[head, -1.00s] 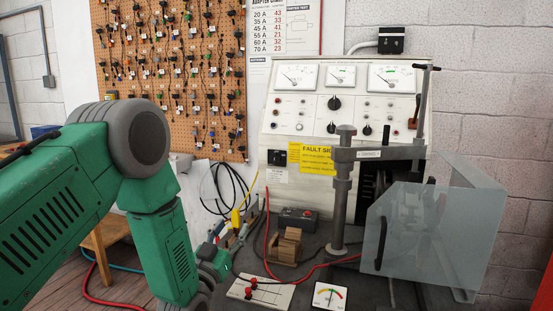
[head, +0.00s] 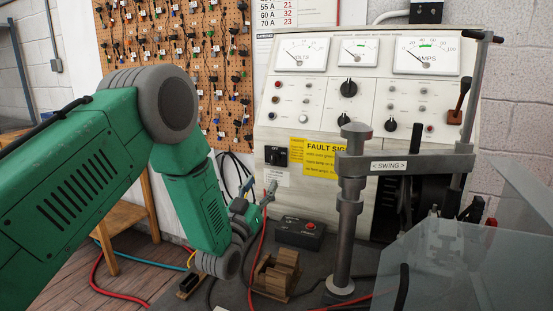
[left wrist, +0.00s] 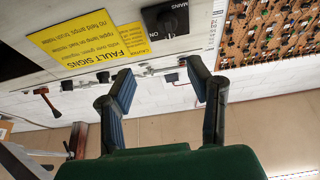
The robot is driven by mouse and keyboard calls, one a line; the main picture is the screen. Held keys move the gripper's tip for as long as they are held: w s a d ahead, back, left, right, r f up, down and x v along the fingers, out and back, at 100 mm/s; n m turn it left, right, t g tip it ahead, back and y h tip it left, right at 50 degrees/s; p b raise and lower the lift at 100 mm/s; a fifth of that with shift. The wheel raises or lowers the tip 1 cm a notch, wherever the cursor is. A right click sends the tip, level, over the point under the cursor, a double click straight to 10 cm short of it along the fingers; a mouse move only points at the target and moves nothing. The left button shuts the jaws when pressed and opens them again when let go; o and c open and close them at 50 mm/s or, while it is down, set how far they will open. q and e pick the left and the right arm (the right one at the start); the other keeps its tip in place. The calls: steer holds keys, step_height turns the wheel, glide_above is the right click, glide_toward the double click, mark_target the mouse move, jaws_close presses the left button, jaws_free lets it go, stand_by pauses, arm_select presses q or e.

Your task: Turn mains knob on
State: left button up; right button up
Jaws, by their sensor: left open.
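The mains knob (head: 276,156) is a black rotary knob on a black plate at the lower left of the white test bench panel. In the left wrist view the mains knob (left wrist: 168,18) appears upside down at the top, with "MAINS" printed on its plate. In the left wrist view the spread fingers of the left gripper (left wrist: 160,82) frame the panel below the knob plate. My right gripper is not in view.
A yellow fault signs label (head: 325,157) is right of the knob. A steel post (head: 349,215) with a swing arm stands in front of the panel. A black box with a red button (head: 300,232) and a wooden block (head: 276,273) sit on the bench below. A clear guard (head: 480,270) is at right.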

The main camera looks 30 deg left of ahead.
mark_target(273, 159)
arm_select(q)
steer(key=w+a+r, duration=0.1)
steer(key=w, duration=0.2)
steer(key=w+a, duration=0.1)
steer(key=w, duration=0.2)
steer(key=w+a+r, duration=0.1)
steer(key=w, duration=0.2)
steer(key=shift+a+r, duration=0.2)
steer(key=shift+r, duration=0.15)
steer(key=shift+w+d+r, duration=0.15)
steer(key=shift+w+r, duration=0.05)
steer(key=shift+w+d+r, duration=0.1)
steer(key=shift+d+r, duration=0.05)
steer(key=shift+d, duration=0.2)
steer(key=shift+w+d+r, duration=0.15)
steer(key=shift+d, duration=0.55)
steer(key=shift+a, duration=0.1)
steer(key=c, duration=0.5)
steer(key=shift+a, duration=0.35)
jaws_close()
steer(key=shift+a+f, duration=0.3)
steer(key=shift+a, duration=0.05)
